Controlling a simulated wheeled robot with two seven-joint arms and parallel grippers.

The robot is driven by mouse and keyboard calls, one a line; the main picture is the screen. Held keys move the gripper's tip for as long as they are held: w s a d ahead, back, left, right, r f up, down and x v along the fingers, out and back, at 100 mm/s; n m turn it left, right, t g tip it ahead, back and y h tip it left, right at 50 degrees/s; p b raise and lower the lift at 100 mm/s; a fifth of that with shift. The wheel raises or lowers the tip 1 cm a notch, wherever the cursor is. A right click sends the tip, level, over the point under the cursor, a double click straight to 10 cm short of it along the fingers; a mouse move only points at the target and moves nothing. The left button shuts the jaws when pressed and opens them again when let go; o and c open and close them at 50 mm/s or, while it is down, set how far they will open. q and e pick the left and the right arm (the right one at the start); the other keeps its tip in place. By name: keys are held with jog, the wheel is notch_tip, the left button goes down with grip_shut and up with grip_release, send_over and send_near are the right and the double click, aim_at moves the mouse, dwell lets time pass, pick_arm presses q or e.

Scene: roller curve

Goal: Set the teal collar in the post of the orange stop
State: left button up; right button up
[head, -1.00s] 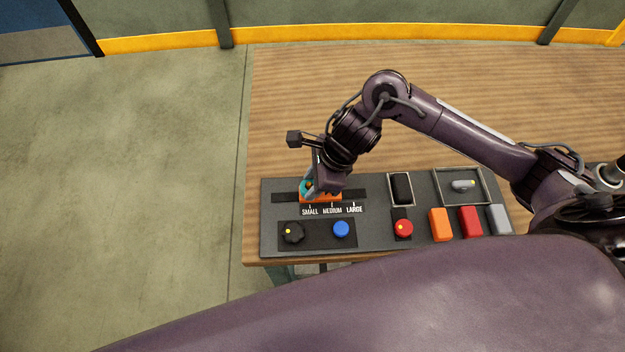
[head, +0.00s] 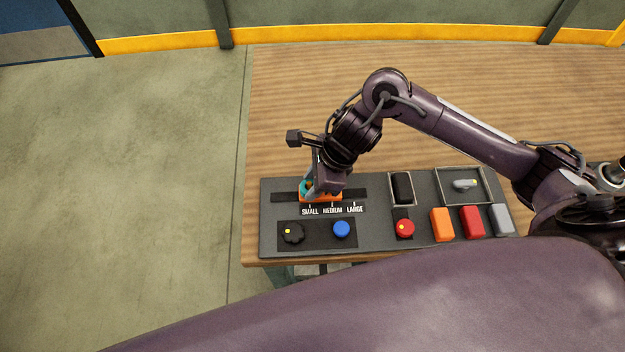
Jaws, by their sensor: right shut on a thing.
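The orange stop (head: 333,198) sits on the dark slot of the grey control panel, above the words SMALL and MEDIUM. The teal collar (head: 304,187) shows as a small teal patch at the left end of the stop. My right gripper (head: 312,186) points down over the stop and is shut on the teal collar. The fingers hide most of the collar and the post, so I cannot tell whether the collar is seated. My left gripper is not in view; a large purple link of mine fills the lower edge.
The panel (head: 375,238) on the wooden table (head: 300,110) carries a black knob (head: 294,233), a blue button (head: 341,229), a red knob (head: 405,228), a black rocker (head: 402,187), a framed lever (head: 463,184), and orange (head: 442,225), red (head: 472,221) and grey (head: 501,219) blocks. The table behind is clear.

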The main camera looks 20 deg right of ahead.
jog(key=shift+f+b, duration=0.15)
jog(key=shift+b, duration=0.35)
dwell(0.3)
jog(key=o, duration=1)
jog(key=shift+c, duration=0.4)
notch_tip(320, 180, up, 7)
jog(key=p, duration=0.4)
jog(key=shift+s, duration=0.1)
dwell(0.8)
